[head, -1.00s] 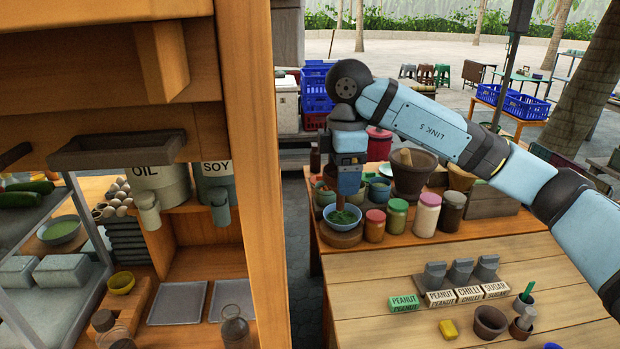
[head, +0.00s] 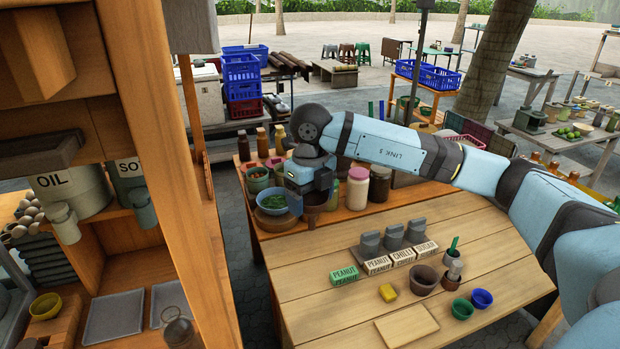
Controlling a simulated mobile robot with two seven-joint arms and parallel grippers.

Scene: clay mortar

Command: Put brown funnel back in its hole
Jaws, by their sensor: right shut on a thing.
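My right gripper (head: 311,194) points down at the left part of the wooden table, beside a blue bowl of green herbs. It is shut on a dark brown piece that looks like the brown funnel (head: 313,204), wide on top and narrower below. The gripper hides part of it. I cannot tell whether its lower end touches the table or is above it. I cannot make out the funnel's hole. My left gripper is not in view.
The blue herb bowl (head: 272,201) is just left of the gripper. Jars, including a pink-lidded one (head: 357,187), stand to its right. A wooden post (head: 165,150) is at left.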

